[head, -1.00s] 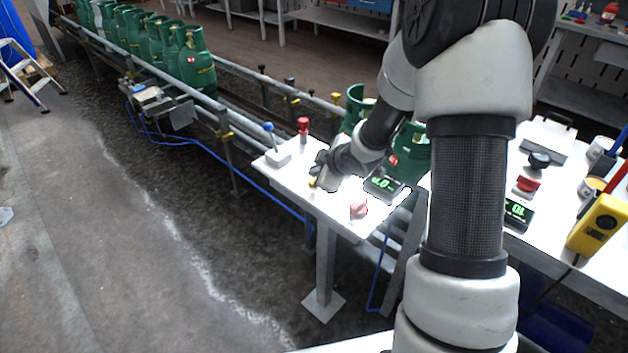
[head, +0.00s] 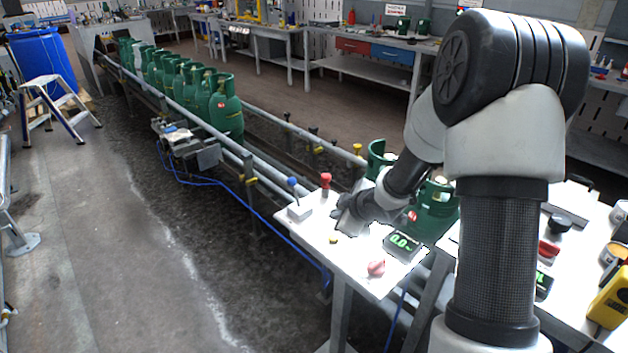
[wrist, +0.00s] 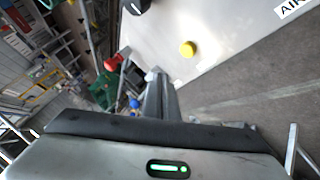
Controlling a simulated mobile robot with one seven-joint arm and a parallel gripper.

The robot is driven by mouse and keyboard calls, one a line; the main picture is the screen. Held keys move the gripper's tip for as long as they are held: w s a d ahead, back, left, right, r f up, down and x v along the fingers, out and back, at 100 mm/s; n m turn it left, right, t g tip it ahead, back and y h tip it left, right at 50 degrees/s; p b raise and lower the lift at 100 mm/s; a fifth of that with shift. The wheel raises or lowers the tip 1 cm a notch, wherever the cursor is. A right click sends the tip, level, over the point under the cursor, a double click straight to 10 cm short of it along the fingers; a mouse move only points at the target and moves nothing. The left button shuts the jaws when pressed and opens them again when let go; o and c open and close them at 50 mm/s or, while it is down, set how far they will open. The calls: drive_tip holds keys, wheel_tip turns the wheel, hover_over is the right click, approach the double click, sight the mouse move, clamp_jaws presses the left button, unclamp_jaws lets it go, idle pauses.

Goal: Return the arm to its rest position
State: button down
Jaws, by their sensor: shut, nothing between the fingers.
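My gripper (head: 343,214) is over the white control panel (head: 318,244) in the head view, at the end of my bent arm. Its fingers are shut with nothing between them. In the wrist view the shut fingers (wrist: 155,98) point up the picture, with the panel's bare surface and a yellow button (wrist: 187,48) beyond them to the right. My forearm hides part of the panel's back edge and part of a green cylinder.
A red button (head: 325,181), a blue-topped lever (head: 293,188), a red knob (head: 376,268) and a green-lit display (head: 402,246) stand on the panel. Green gas cylinders (head: 226,108) line the conveyor (head: 262,158) behind. A yellow device (head: 608,300) lies at right. Open floor lies left.

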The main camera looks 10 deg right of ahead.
drive_tip(key=s+d+r+m+h, duration=0.25)
drive_tip(key=s+r, duration=0.25)
drive_tip(key=r, duration=0.3)
drive_tip(key=s+d+r+m+h, duration=0.2)
drive_tip(key=s+r+m, duration=0.2)
drive_tip(key=s+r, duration=0.3)
drive_tip(key=s+a+r+m+g+y, duration=0.1)
drive_tip(key=s+a+r+m+g, duration=0.15)
drive_tip(key=s, duration=0.85)
drive_tip(key=s+a+r+m+g+y, duration=0.1)
drive_tip(key=s+a+r+m, duration=0.25)
drive_tip(key=s, duration=0.65)
wheel_tip(320, 180, up, 16)
drive_tip(key=d+p, duration=0.1)
drive_tip(key=p, duration=1.4)
drive_tip(key=shift+w+f, duration=0.15)
drive_tip(key=shift+f, duration=0.1)
